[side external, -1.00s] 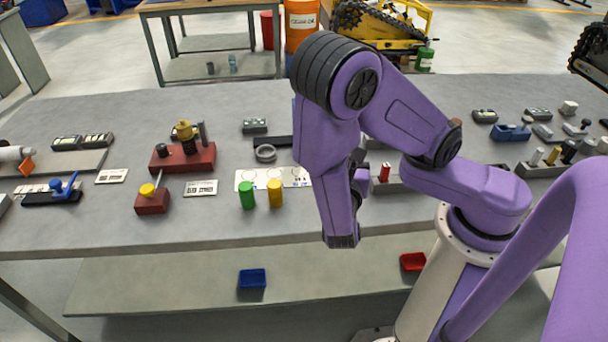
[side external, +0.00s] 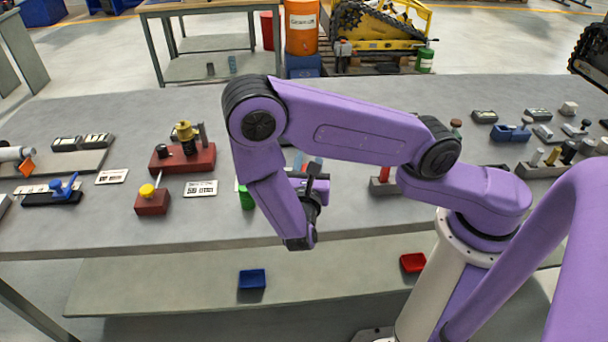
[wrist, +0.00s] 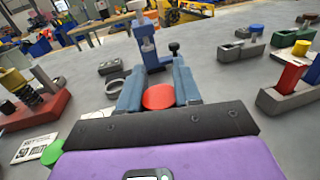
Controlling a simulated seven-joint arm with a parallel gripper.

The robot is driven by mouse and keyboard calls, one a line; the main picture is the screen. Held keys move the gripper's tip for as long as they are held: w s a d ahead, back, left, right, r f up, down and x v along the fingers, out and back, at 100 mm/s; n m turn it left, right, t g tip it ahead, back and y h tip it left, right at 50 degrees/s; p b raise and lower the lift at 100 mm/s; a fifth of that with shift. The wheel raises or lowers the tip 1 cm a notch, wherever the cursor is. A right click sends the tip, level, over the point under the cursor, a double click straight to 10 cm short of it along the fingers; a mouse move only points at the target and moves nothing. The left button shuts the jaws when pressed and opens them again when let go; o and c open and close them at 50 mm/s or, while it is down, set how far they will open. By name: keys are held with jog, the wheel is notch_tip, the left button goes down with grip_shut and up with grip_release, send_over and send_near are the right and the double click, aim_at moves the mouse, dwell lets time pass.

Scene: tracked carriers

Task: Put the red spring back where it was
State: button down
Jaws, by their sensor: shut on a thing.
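My gripper (wrist: 158,84) has its two blue-grey fingers closed on a red round-topped piece (wrist: 158,97), seen from above in the wrist view. Only its top shows, so I cannot tell whether it is a coil. In the side view my arm hides it, and only bits of the fingers show behind the wrist. A separate red cylinder (wrist: 290,77) stands in a grey block (wrist: 285,100) to the right; it also shows in the side view (side external: 384,174). A green cylinder (side external: 247,198) is left of my wrist.
A blue upright fixture (wrist: 148,45) stands just beyond the fingers. A grey ring (wrist: 115,88) lies left of them. A smaller red block with a yellow knob (side external: 152,203) and a printed card (side external: 201,188) are farther left. Bare bench lies in front.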

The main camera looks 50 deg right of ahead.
jog(key=shift+w+f, duration=0.4)
jog(key=shift+f, duration=0.1)
jog(key=shift+w+a+f, duration=0.1)
jog(key=shift+w+f, duration=0.1)
jog(key=shift+f, duration=1.55)
jog(key=shift+f, duration=0.1)
jog(key=c, duration=0.8)
grip_release()
